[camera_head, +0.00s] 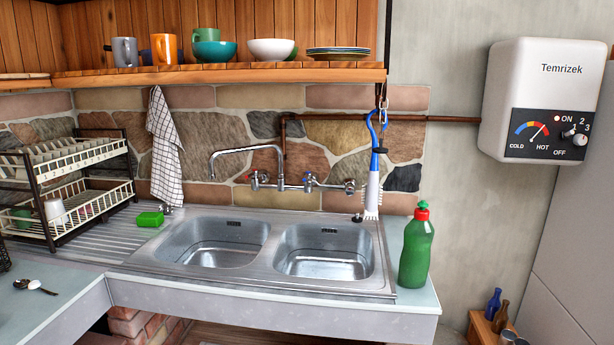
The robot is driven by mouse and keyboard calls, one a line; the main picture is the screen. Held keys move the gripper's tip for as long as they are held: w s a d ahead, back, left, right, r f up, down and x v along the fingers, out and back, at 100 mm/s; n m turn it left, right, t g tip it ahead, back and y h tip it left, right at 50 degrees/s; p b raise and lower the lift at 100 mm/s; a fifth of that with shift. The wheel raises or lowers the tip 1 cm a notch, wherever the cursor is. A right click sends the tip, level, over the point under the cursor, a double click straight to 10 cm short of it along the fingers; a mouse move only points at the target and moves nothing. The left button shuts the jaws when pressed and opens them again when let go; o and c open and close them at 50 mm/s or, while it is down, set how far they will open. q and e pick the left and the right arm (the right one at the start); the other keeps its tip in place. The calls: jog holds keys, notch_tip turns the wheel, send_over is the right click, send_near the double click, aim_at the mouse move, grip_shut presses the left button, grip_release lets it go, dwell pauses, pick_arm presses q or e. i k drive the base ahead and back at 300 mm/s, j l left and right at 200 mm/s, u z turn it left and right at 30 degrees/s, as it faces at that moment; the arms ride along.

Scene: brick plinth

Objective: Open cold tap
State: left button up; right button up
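A wall-mounted chrome mixer tap (282,185) is fixed to the stone backsplash behind the sink. Its curved spout (240,150) reaches up and to the left, over the left basin. A handle with a blue mark (311,182), the cold tap, sits on the right side of the mixer. A handle with a red mark (257,181) sits on the left side. I see no water coming from the spout. Neither of my grippers shows in the head view.
The double sink (271,257) is empty. A blue and white brush (373,180) hangs right of the tap. A green bottle (416,245) stands at the counter's right end. A dish rack (65,180), green sponge (150,219) and checked towel (166,150) are left. A shelf (220,75) runs above.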

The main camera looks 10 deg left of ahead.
aim_at(308, 175)
jog(key=i+j, duration=0.2)
jog(key=j, duration=0.15)
jog(key=i+j, duration=0.15)
jog(key=j, duration=0.2)
jog(key=i+j, duration=0.2)
jog(key=j, duration=0.15)
jog(key=i+j, duration=0.2)
jog(key=j, duration=0.15)
